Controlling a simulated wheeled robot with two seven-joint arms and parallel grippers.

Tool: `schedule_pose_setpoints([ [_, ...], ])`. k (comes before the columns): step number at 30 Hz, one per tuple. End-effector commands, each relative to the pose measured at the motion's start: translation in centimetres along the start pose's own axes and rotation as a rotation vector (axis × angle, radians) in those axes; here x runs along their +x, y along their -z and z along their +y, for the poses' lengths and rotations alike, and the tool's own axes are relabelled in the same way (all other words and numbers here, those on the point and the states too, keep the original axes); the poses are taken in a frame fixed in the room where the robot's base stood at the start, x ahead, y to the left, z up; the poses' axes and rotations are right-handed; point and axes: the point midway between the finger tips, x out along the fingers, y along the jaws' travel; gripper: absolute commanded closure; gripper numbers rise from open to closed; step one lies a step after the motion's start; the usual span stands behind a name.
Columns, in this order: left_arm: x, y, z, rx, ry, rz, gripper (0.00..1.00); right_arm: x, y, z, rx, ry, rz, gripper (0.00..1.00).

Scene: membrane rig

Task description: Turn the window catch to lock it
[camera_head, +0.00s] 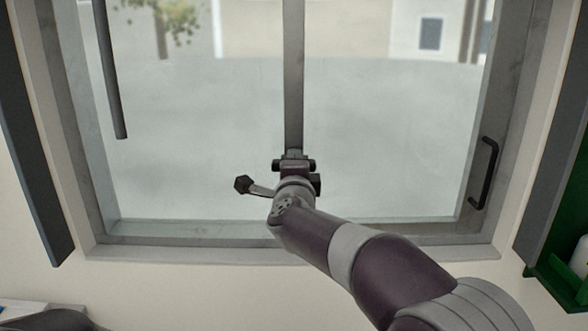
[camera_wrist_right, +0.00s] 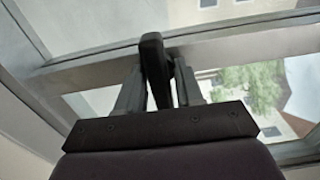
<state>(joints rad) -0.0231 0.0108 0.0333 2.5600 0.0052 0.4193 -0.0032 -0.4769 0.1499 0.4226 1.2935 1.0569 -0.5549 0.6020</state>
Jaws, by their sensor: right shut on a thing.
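The window catch (camera_wrist_right: 153,52) shows in the right wrist view as a dark upright lever on the grey window frame. My right gripper (camera_wrist_right: 160,78) has one grey finger on each side of it and is shut on it. In the head view my right gripper (camera_head: 294,160) is at the foot of the window's middle upright (camera_head: 294,80). There the gripper and wrist hide the catch. How the catch sits against its keeper cannot be told. My left gripper is in neither view.
Glass panes lie on both sides of the middle upright. A black pull handle (camera_head: 485,172) is on the right frame, and a dark rod (camera_head: 112,75) hangs at the upper left. A green shelf unit (camera_head: 560,285) stands at the right edge. The sill (camera_head: 170,240) looks clear.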

Motion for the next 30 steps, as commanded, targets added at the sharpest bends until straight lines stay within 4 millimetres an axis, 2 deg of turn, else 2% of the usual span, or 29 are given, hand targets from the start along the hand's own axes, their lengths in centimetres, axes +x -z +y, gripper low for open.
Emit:
schedule_pose_setpoints([
  [8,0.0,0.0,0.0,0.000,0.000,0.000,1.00,0.0,0.0,0.2,0.000,-0.004,0.000,0.94],
  [9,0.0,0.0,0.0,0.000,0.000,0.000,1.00,0.0,0.0,0.2,0.000,-0.004,0.000,0.54],
  [20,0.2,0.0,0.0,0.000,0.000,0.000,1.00,-0.4,0.0,0.1,0.000,-0.001,0.000,0.53],
  [23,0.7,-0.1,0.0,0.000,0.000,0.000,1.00,-1.6,0.0,0.2,-0.001,0.000,-0.001,0.53],
  [30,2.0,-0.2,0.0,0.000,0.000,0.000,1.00,-7.6,0.0,0.3,0.001,0.000,-0.003,0.53],
])
